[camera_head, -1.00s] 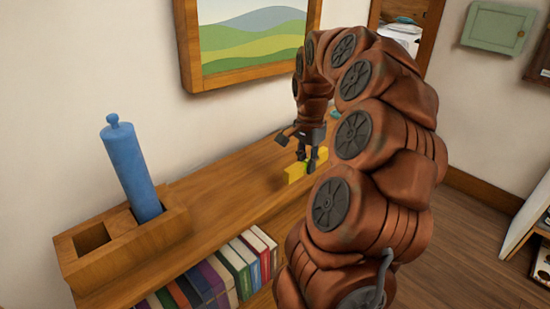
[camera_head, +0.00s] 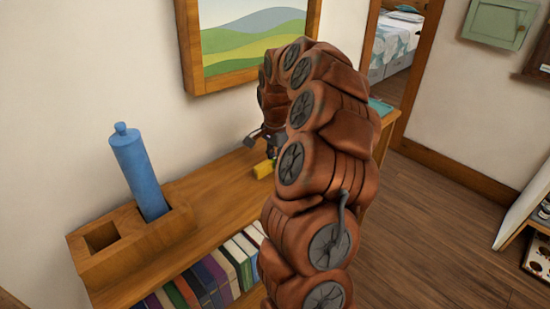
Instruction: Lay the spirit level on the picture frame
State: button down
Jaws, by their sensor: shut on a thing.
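The spirit level (camera_head: 262,170) is a yellow bar, seen just above or at the top of the wooden shelf unit. My arm hides its right part, and I cannot tell whether it touches the shelf top. My gripper (camera_head: 271,153) is shut on it, with the fingers partly hidden behind my arm. The picture frame (camera_head: 188,48) is wooden, around a picture of green and yellow hills. It hangs on the wall above the shelf, up and to the left of my gripper, apart from the level.
A blue cylinder with a knob (camera_head: 137,170) stands tilted in a wooden two-hole holder (camera_head: 90,258) on the left of the shelf top (camera_head: 215,195). Books (camera_head: 215,275) fill the shelf below. A doorway with a bed (camera_head: 400,40) is behind.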

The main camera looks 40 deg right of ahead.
jog(key=shift+f, duration=0.2)
jog(key=shift+f, duration=0.15)
jog(key=c, duration=1)
grip_release()
notch_tip(320, 180, up, 12)
jog(key=b, duration=0.4)
jog(key=shift+r, duration=0.2)
